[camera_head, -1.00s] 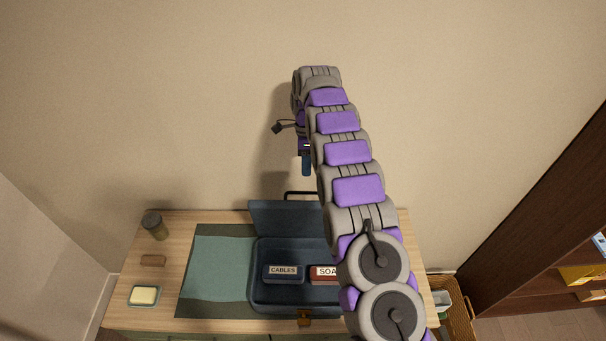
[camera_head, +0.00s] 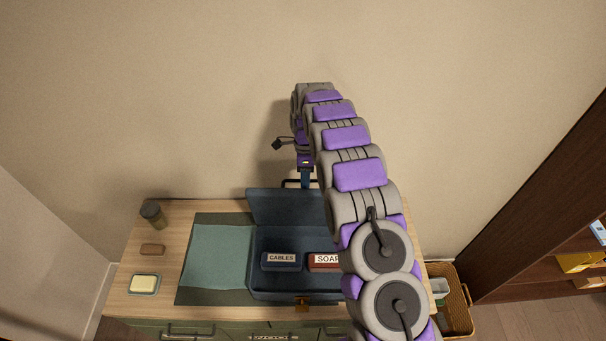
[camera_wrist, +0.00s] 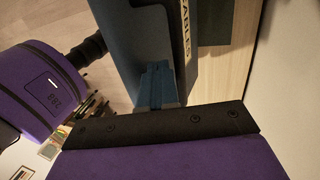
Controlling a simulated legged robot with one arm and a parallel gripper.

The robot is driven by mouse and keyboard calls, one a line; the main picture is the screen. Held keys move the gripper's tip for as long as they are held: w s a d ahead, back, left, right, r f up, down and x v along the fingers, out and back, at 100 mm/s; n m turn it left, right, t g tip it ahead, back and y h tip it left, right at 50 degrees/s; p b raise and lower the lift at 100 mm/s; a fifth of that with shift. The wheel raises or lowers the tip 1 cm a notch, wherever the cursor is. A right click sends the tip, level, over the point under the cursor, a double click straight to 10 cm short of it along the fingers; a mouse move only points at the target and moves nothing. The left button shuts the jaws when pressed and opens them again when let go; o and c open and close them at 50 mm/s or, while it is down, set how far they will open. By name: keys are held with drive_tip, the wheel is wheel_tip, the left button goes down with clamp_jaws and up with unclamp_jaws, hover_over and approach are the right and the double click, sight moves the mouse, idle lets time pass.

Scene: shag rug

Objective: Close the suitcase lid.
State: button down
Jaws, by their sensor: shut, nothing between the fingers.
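The dark blue suitcase (camera_head: 262,290) lies open on the wooden dresser top, with its lid (camera_head: 282,208) standing up at the wall side. It holds a blue box labelled CABLES (camera_head: 281,262) and a red-brown box labelled SOAP (camera_head: 324,262), partly hidden by my arm. My gripper (camera_head: 305,181) is shut and empty, pointing down at the lid's top edge beside a black handle (camera_head: 288,183). In the wrist view, my blue fingers (camera_wrist: 157,88) overlap the dark blue suitcase (camera_wrist: 128,40); I cannot tell whether they touch it.
A green mat (camera_head: 215,258) lies under and left of the suitcase. A dark jar (camera_head: 152,215), a brown block (camera_head: 152,250) and a soap dish (camera_head: 144,284) stand at the left. A wicker basket (camera_head: 457,308) and a dark shelf (camera_head: 540,235) are at the right. The wall (camera_head: 200,100) is close behind.

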drive_tip(key=shift+d, duration=0.2)
drive_tip(key=shift+a, duration=0.1)
